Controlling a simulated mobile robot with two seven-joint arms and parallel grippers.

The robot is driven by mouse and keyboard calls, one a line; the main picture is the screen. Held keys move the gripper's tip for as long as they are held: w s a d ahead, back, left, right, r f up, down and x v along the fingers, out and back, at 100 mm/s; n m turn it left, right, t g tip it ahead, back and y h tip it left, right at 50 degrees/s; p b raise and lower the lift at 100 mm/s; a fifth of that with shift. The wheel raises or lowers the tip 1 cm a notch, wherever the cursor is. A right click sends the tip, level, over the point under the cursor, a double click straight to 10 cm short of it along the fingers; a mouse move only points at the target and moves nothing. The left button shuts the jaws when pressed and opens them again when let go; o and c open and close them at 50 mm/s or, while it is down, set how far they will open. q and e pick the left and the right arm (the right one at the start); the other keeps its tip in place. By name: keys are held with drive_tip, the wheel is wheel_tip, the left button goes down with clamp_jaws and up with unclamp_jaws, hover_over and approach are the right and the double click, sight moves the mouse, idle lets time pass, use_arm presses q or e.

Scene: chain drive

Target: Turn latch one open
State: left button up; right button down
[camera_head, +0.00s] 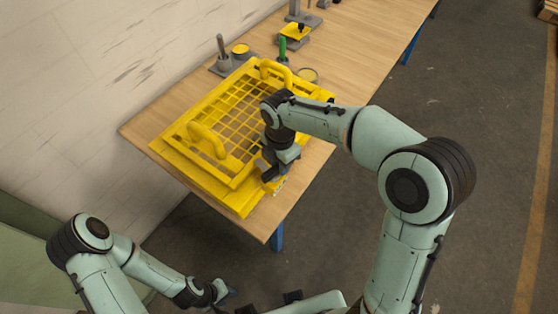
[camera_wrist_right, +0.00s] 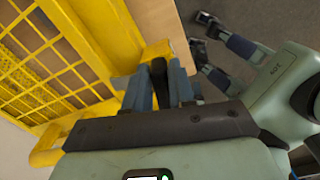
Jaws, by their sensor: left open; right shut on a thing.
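A yellow guard frame (camera_head: 172,152) with a mesh panel and two raised handles lies on the wooden table. My right gripper (camera_head: 270,170) is at the frame's near right corner, pointing down. In the right wrist view the right gripper (camera_wrist_right: 160,88) is shut on a dark upright latch handle (camera_wrist_right: 158,72) beside the yellow frame edge. The gripper hides most of the latch, so its turn angle cannot be told. My left gripper (camera_head: 226,291) is low at the bottom of the head view, away from the table, open and apart from everything.
Behind the frame stand a grey post on a base (camera_head: 221,48), a green-handled tool (camera_head: 282,48) and a small yellow-topped fixture (camera_head: 295,32). A wall borders the table at left. The table's right part (camera_head: 375,30) is bare wood.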

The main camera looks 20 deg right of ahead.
drive_tip(key=m, duration=0.3)
drive_tip(key=shift+s+d+m, duration=0.1)
drive_tip(key=shift+s+m, duration=0.3)
drive_tip(key=m, duration=0.3)
drive_tip(key=shift+s+m, duration=0.3)
drive_tip(key=shift+s, duration=0.05)
drive_tip(key=m, duration=0.4)
drive_tip(key=shift+s+a+b, duration=0.2)
drive_tip(key=shift+s+b, duration=0.2)
use_arm(q)
drive_tip(key=shift+s+f, duration=0.55)
drive_tip(key=shift+f, duration=0.2)
use_arm(e)
drive_tip(key=shift+s+a+m, duration=0.15)
drive_tip(key=shift+m, duration=0.85)
drive_tip(key=shift+s+a+m, duration=0.1)
drive_tip(key=shift+m, duration=0.9)
drive_tip(key=shift+r, duration=0.1)
drive_tip(key=c, duration=1)
unclamp_jaws()
drive_tip(key=shift+c, duration=0.2)
use_arm(q)
drive_tip(key=w+r+p, duration=0.1)
drive_tip(key=w+r, duration=0.1)
drive_tip(key=shift+r+p, duration=0.3)
use_arm(e)
wheel_tip(320, 180, up, 13)
drive_tip(key=shift+r, duration=0.2)
